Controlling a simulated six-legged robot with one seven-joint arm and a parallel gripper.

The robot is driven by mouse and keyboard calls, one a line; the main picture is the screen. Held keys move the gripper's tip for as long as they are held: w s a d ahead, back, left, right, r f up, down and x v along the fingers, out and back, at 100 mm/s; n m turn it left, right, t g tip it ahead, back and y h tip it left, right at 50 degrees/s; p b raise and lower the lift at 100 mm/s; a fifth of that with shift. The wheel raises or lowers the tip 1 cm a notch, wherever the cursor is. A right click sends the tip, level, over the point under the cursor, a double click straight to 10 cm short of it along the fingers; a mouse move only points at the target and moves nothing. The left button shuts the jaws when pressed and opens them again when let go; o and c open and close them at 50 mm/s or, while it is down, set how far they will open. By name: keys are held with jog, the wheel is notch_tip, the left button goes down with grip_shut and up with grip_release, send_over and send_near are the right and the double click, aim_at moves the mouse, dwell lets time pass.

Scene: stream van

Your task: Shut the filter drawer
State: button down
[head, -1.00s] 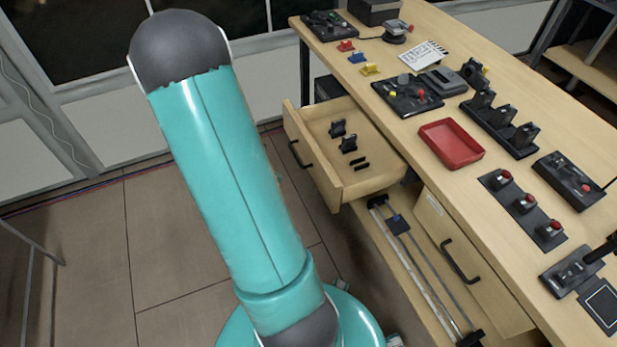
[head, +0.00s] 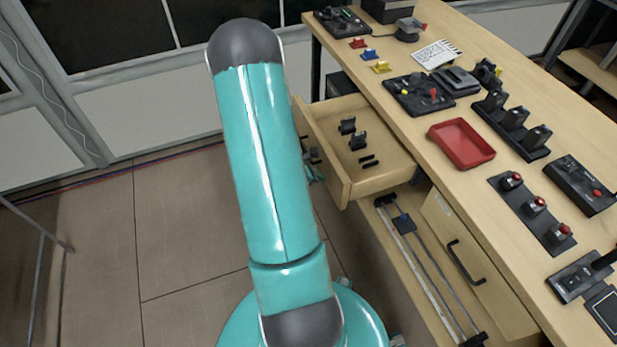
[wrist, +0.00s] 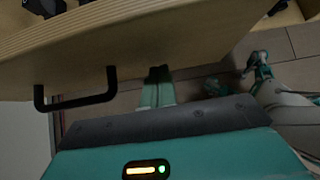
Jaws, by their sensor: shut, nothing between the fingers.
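The filter drawer (head: 330,160) is a pale wooden drawer pulled well out from the left side of the bench. Several small black parts lie inside it. In the wrist view its wooden front (wrist: 150,45) spans the top, with a black bar handle (wrist: 76,102) at the left. My gripper (wrist: 158,73) is shut and empty, its dark fingertips close to the drawer front, right of the handle in the wrist view. I cannot tell if they touch it. In the head view my arm hides part of the drawer front and most of the gripper.
The wooden bench (head: 400,140) carries a red tray (head: 461,144), black control panels and switches. Below it are another drawer (head: 480,275), which looks shut, and an open shelf with a rail slider (head: 404,222). The tiled floor at left is clear.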

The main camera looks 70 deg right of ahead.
jog(key=shift+s+d, duration=0.1)
jog(key=shift+s, duration=0.05)
send_over(373, 169)
jog(key=s+d, duration=0.3)
jog(key=shift+a, duration=0.25)
jog(key=shift+s+d+r, duration=0.1)
jog(key=shift+s+d, duration=0.1)
jog(key=shift+s, duration=0.1)
jog(key=shift+s, duration=0.2)
jog(key=shift+w, duration=0.15)
jog(key=shift+w+a, duration=0.15)
jog(key=shift+w, duration=0.1)
jog(key=w+a, duration=0.2)
jog(key=w, duration=0.1)
jog(key=shift+a, duration=0.3)
jog(key=v, duration=1)
jog(key=shift+w+a, duration=0.1)
